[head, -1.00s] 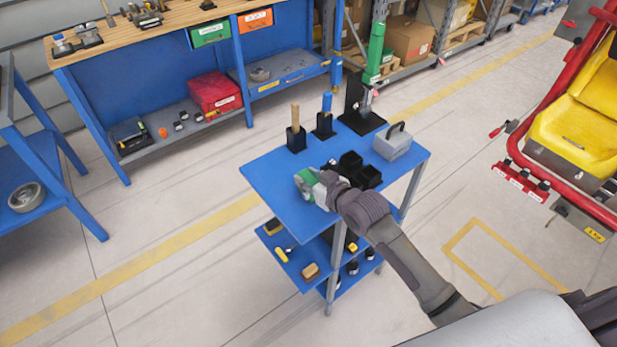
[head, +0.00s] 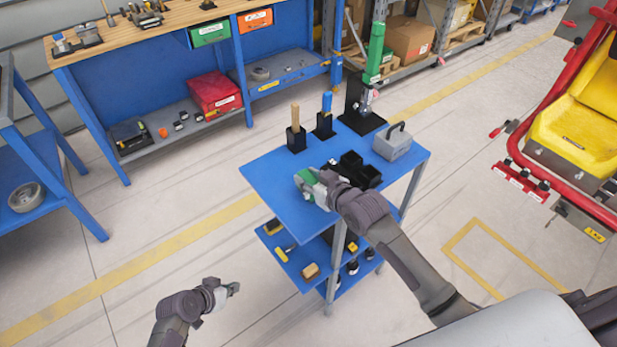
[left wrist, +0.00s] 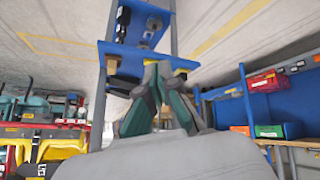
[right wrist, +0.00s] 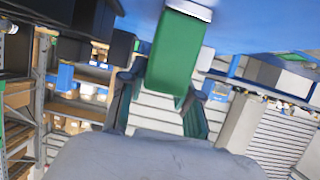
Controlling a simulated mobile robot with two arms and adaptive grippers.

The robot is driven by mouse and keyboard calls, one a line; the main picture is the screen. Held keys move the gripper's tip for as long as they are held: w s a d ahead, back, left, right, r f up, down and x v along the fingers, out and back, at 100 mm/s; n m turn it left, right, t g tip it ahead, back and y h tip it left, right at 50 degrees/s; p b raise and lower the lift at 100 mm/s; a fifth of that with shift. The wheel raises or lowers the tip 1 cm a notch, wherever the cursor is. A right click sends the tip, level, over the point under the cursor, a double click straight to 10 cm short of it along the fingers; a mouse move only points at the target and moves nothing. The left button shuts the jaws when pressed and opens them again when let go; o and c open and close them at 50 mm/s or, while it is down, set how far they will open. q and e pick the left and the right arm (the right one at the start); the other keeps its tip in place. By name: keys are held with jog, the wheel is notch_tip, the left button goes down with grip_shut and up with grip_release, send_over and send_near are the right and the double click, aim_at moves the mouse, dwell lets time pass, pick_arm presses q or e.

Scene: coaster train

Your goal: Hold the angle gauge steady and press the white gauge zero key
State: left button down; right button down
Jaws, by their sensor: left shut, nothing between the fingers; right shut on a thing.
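The angle gauge (right wrist: 178,50) is a green block with a pale end in the right wrist view. In the head view its green side (head: 306,176) shows over the blue cart top. My right gripper (head: 318,184) is shut on it, with a finger on each side in the right wrist view. I cannot make out the white zero key. My left gripper (head: 234,288) is shut and empty, in front of and to the left of the cart, well apart from the gauge. Its fingers (left wrist: 157,70) meet in the left wrist view.
The blue cart (head: 262,182) holds black holders, black bins (head: 352,163) and a grey handled box (head: 392,144). Its lower shelves carry small items. A workbench (head: 160,22) stands behind. A red frame with a yellow seat (head: 575,130) is at right. Floor left of the cart is clear.

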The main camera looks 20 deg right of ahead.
pick_arm(q)
jog(key=w+d+r+m+h, duration=0.2)
jog(key=w+d+r, duration=0.15)
jog(key=r, duration=0.45)
jog(key=w+d+r+m+h, duration=0.2)
jog(key=d+r, duration=0.2)
jog(key=r, duration=0.3)
jog(key=m+g+h, duration=0.1)
jog(key=m+h, duration=0.1)
jog(key=m, duration=0.2)
send_near(304, 195)
jog(key=shift+f+x, duration=0.15)
jog(key=shift+x, duration=1.45)
jog(key=shift+f+x, duration=0.15)
jog(key=shift+x, duration=1.45)
jog(key=shift+a, duration=0.15)
jog(key=shift+w+d, duration=0.2)
jog(key=shift+d, duration=0.45)
jog(key=shift+a, duration=0.1)
jog(key=shift+s+a, duration=0.3)
jog(key=shift+a, duration=0.6)
jog(key=shift+s+a, duration=0.3)
jog(key=shift+a, duration=0.65)
jog(key=shift+s+a, duration=0.3)
jog(key=shift+a, duration=0.6)
